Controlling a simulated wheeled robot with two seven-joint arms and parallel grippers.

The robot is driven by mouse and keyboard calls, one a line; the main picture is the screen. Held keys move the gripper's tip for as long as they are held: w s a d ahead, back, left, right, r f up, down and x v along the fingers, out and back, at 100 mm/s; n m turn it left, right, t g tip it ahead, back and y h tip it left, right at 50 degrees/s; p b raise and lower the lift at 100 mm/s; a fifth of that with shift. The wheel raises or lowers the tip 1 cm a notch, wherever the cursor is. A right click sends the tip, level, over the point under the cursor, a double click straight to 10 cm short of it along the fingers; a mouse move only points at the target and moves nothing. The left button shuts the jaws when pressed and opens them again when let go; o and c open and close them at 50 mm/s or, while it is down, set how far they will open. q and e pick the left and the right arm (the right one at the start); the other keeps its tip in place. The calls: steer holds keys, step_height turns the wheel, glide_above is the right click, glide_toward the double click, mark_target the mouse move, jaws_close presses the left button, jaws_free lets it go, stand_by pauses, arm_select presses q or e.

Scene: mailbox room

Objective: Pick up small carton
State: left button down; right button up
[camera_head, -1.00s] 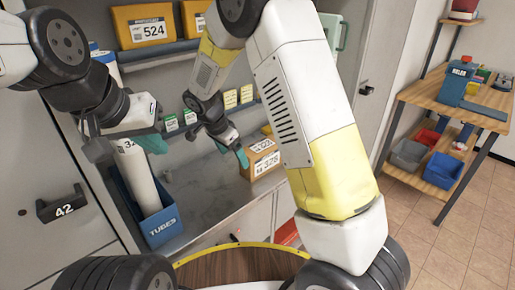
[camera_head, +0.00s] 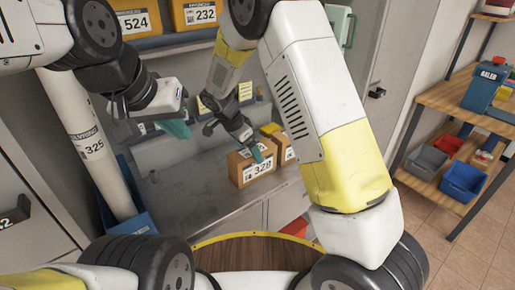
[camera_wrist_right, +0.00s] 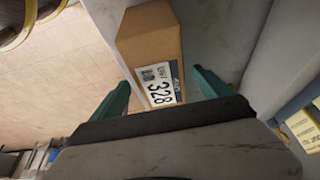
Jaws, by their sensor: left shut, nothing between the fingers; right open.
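A small brown carton labelled 328 (camera_head: 252,168) stands on the grey counter in the head view. It also shows in the right wrist view (camera_wrist_right: 152,45), ahead of the fingers. My right gripper (camera_head: 257,152) is open, with a teal finger at the carton's top front. In the wrist view its two teal fingers (camera_wrist_right: 161,92) are spread to either side of the carton's labelled end. I cannot tell whether they touch it. My left gripper (camera_head: 175,127) is shut and empty, over the counter left of the carton.
A second carton (camera_head: 288,150) stands close behind the 328 carton, at its right. A long white tube labelled 325 (camera_head: 92,145) leans in a blue bin (camera_head: 140,225) at left. Yellow bins (camera_head: 137,20) stand on the shelf above. A wooden bench (camera_head: 440,110) stands at right.

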steer(key=x, duration=0.7)
steer(key=shift+f, duration=0.25)
steer(key=c, duration=1.9)
steer(key=shift+w+r, duration=0.1)
steer(key=shift+r, duration=0.05)
steer(key=s+r, duration=0.2)
steer(key=s, duration=0.6)
steer(key=s+r, duration=0.3)
steer(key=s, duration=0.5)
steer(key=shift+w+d+f+n+t+y, duration=0.3)
steer(key=shift+w+d+n+y, duration=0.35)
steer(key=shift+w+d+n, duration=1.4)
steer(key=shift+w+d+f+n+t+y, duration=0.3)
steer(key=shift+w+d+n+y, duration=0.35)
steer(key=shift+d+n, duration=1.6)
steer(key=shift+w+d+f+n+t+y, duration=0.25)
steer(key=shift+w+d+n+y, duration=0.7)
steer(key=shift+d, duration=2.25)
steer(key=shift+w+h, duration=0.35)
steer(key=shift+w, duration=0.05)
